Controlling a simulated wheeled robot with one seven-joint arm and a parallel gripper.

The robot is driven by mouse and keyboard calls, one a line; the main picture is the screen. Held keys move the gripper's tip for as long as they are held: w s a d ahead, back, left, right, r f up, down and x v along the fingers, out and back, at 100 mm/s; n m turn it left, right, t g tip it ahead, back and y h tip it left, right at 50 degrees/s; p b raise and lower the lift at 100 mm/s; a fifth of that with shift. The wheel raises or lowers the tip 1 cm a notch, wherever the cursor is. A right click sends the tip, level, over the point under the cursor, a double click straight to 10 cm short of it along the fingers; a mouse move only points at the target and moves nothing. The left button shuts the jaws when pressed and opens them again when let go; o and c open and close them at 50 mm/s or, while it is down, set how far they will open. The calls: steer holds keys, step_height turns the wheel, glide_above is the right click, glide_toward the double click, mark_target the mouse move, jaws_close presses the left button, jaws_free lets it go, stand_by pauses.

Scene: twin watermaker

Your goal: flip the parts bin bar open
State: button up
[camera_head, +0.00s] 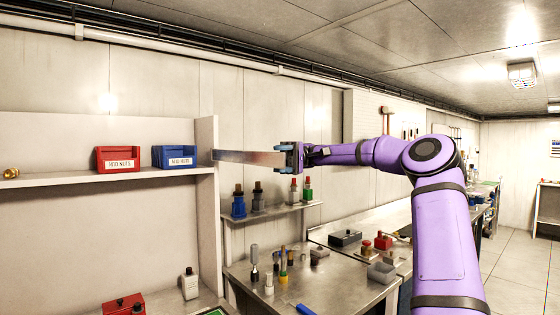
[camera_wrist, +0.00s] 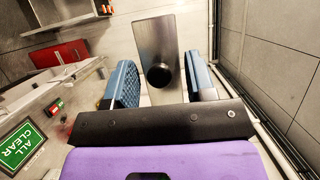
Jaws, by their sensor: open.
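The flat metal bar (camera_head: 248,157) sticks out roughly level to the right from the shelf's upright side panel, away from the bin fronts. In the wrist view the bar (camera_wrist: 157,35) shows a round black knob (camera_wrist: 159,76) on its face. My gripper (camera_head: 291,157) is at the bar's right end. In the wrist view its two blue fingers (camera_wrist: 161,68) are open, one on each side of the bar, with gaps visible. A red parts bin (camera_head: 118,159) and a blue parts bin (camera_head: 174,157) stand on the shelf, their fronts unobstructed in the head view.
The white shelf (camera_head: 100,179) ends at an upright panel (camera_head: 207,165). Below and right, a small shelf (camera_head: 270,214) holds several bottles, and a steel bench (camera_head: 345,290) carries tools and small boxes. A green sign (camera_wrist: 20,147) shows in the wrist view.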

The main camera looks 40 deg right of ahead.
steer(key=shift+d, duration=0.1)
steer(key=v, duration=1)
steer(key=shift+w+d, duration=0.25)
stand_by(0.5)
steer(key=shift+d, duration=0.1)
stand_by(0.5)
